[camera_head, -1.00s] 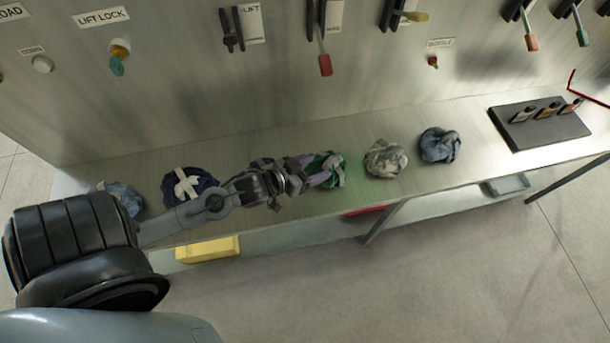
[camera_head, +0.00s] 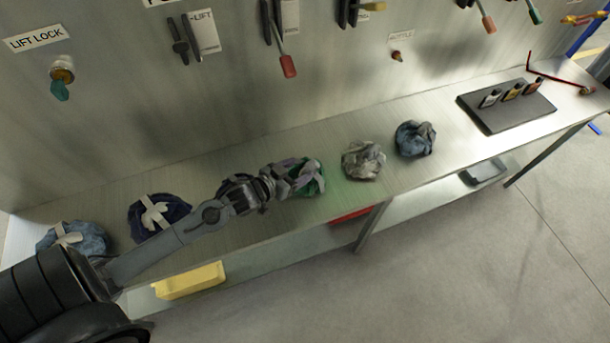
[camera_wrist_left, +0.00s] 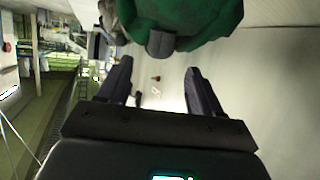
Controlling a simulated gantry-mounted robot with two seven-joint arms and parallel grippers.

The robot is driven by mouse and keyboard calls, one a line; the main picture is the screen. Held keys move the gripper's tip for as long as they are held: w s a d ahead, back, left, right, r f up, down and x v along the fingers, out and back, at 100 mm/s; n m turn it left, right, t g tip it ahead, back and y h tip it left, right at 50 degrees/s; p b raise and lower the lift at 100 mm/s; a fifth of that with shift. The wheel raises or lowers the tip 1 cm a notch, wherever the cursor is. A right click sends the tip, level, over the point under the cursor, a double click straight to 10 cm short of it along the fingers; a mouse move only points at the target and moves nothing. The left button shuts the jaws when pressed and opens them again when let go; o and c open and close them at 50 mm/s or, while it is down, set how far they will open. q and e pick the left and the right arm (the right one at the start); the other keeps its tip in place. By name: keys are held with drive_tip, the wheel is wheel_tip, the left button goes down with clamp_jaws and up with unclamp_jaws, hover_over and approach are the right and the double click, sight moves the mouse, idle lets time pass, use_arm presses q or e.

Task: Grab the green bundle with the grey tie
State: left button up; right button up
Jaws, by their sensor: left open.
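The green bundle (camera_head: 316,176) lies on the metal bench near the middle of the head view, partly covered by my left gripper (camera_head: 289,181). In the left wrist view the green bundle (camera_wrist_left: 204,20) fills the top, with its grey tie (camera_wrist_left: 161,42) on the side facing me. My left gripper (camera_wrist_left: 158,72) is open there, its two fingers pointing toward the bundle. The tie lies between the finger lines, just beyond the tips, and nothing is held. My right gripper is not in view.
A grey-white bundle (camera_head: 363,160) and a blue-grey bundle (camera_head: 415,139) lie to the right. A dark blue bundle (camera_head: 158,215) and a light blue bundle (camera_head: 83,240) lie left. A black tray (camera_head: 490,119) sits farther right. The panel wall stands behind.

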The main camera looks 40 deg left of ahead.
sight(307, 167)
use_arm(q)
drive_tip(key=shift+x, duration=2.45)
drive_tip(key=shift+d+f, duration=0.15)
drive_tip(key=shift+f, duration=0.05)
clamp_jaws()
drive_tip(key=shift+s, duration=0.1)
drive_tip(key=shift+r, duration=0.1)
